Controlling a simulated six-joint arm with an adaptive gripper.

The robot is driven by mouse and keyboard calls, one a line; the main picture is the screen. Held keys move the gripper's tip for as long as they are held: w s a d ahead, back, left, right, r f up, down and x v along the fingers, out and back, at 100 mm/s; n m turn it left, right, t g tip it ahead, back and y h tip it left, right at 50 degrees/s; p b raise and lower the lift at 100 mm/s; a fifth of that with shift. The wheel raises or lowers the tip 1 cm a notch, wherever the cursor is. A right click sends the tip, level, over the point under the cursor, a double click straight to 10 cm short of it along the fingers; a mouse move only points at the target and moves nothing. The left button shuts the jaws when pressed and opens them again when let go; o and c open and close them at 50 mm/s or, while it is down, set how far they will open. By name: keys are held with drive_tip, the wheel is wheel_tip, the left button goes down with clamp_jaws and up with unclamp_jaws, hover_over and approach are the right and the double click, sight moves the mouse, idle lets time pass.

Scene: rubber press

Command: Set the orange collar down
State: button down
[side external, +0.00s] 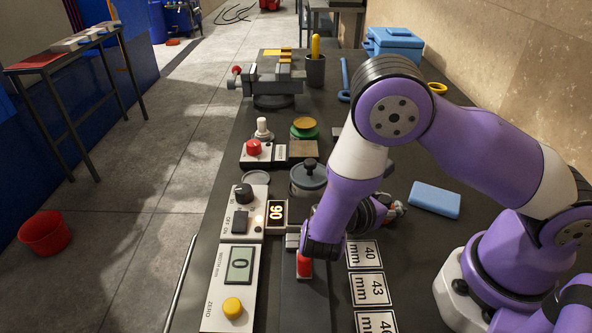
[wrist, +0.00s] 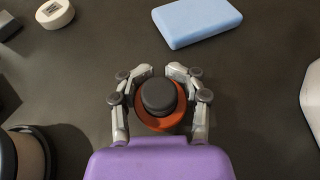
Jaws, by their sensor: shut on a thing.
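In the wrist view, my gripper (wrist: 159,74) is shut on the orange collar (wrist: 160,124). One finger is on each side of it. A dark round piece (wrist: 158,94) shows at the middle of the collar, and the collar's ring shows mostly along its lower side. I cannot tell whether the collar touches the table. In the side external view, my gripper (side external: 396,209) is largely hidden behind my own purple arm, and the collar cannot be made out clearly there.
A blue block (side external: 434,200) lies to the right of my gripper. Printed cards marked 40 mm (side external: 363,254) and 43 mm (side external: 370,289) lie in front. A lidded grey pot (side external: 308,180) and a control box with a zero display (side external: 238,266) stand to the left.

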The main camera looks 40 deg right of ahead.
wheel_tip(320, 180, up, 9)
drive_tip(key=shift+w+f, duration=0.1)
drive_tip(key=shift+w, duration=0.05)
drive_tip(key=w+d+n+t, duration=0.2)
drive_tip(key=w, duration=0.2)
drive_tip(key=w+d+n+t, duration=0.1)
drive_tip(key=w+d+t, duration=0.1)
drive_tip(key=w, duration=0.3)
drive_tip(key=w+d+f+n+t, duration=0.1)
drive_tip(key=w+d+n+t, duration=0.1)
drive_tip(key=w, duration=0.3)
drive_tip(key=shift+w+d+n+y, duration=0.1)
drive_tip(key=shift+n+y, duration=0.2)
drive_tip(key=shift+y, duration=0.1)
drive_tip(key=w+d+r+n+t+y, duration=0.2)
drive_tip(key=w+d+r+n+t, duration=0.15)
drive_tip(key=w+d, duration=0.35)
drive_tip(key=shift+t, duration=0.35)
drive_tip(key=d+f, duration=0.2)
drive_tip(key=d, duration=0.1)
drive_tip(key=d+f, duration=0.2)
drive_tip(key=d, duration=0.2)
drive_tip(key=w+d+f, duration=0.1)
drive_tip(key=d+f, duration=0.2)
drive_tip(key=shift+d, duration=0.15)
drive_tip(key=shift+f, duration=2)
drive_tip(key=shift+c, duration=1.7)
unclamp_jaws()
drive_tip(key=shift+f, duration=0.1)
